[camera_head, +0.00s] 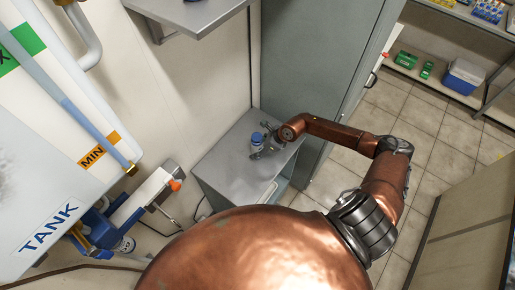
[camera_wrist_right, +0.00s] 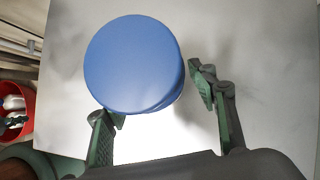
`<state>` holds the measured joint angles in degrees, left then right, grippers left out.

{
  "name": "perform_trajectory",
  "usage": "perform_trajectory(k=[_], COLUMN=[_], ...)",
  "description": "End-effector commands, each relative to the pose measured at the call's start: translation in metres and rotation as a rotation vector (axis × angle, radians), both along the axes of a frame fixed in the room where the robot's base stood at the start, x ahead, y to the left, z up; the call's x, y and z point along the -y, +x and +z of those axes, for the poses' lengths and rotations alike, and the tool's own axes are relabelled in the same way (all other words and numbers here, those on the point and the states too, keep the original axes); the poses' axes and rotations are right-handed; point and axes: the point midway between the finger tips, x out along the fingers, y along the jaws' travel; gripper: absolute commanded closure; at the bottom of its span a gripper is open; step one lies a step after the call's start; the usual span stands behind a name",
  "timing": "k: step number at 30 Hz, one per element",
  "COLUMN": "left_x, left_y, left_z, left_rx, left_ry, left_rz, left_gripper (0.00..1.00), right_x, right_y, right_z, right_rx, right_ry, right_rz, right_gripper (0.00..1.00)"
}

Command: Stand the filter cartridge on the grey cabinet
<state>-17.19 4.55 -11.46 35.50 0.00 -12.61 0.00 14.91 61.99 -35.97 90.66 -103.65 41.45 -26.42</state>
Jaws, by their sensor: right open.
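The filter cartridge (camera_head: 257,140) has a blue top and a paler body. It appears to stand upright on the top of the grey cabinet (camera_head: 227,172). In the right wrist view its round blue top (camera_wrist_right: 133,60) faces the camera and hides most of the body. My right gripper (camera_head: 268,146) is open beside the cartridge. In the right wrist view one finger of the right gripper (camera_wrist_right: 157,92) is at the lower edge of the blue top and the other is apart on its right. Contact with the near finger cannot be told. My left gripper is not in view.
A tall grey locker (camera_head: 310,60) stands right behind the cabinet. A white tank (camera_head: 45,160) and blue fittings (camera_head: 100,225) are at left. A red container (camera_wrist_right: 20,105) shows at the left in the right wrist view. The cabinet's front left top is clear.

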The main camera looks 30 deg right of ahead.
Motion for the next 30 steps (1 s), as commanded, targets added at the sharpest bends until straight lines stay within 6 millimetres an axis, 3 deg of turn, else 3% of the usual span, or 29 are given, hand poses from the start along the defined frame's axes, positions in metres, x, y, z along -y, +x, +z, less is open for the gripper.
perform_trajectory(k=[5, 18, 30], left_x=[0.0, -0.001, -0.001], left_y=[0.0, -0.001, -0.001], left_z=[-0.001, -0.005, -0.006], left_rx=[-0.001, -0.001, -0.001], left_ry=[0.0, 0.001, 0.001], left_rz=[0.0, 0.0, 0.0], left_gripper=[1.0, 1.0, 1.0], right_x=[0.009, 0.038, 0.042], right_y=[-0.009, -0.044, -0.05], right_z=[0.017, 0.087, 0.102], right_rx=[0.001, -0.001, 0.001], right_ry=[-0.004, -0.004, 0.001], right_rz=[0.001, 0.0, 0.0], right_gripper=[0.47, 0.47, 0.47])
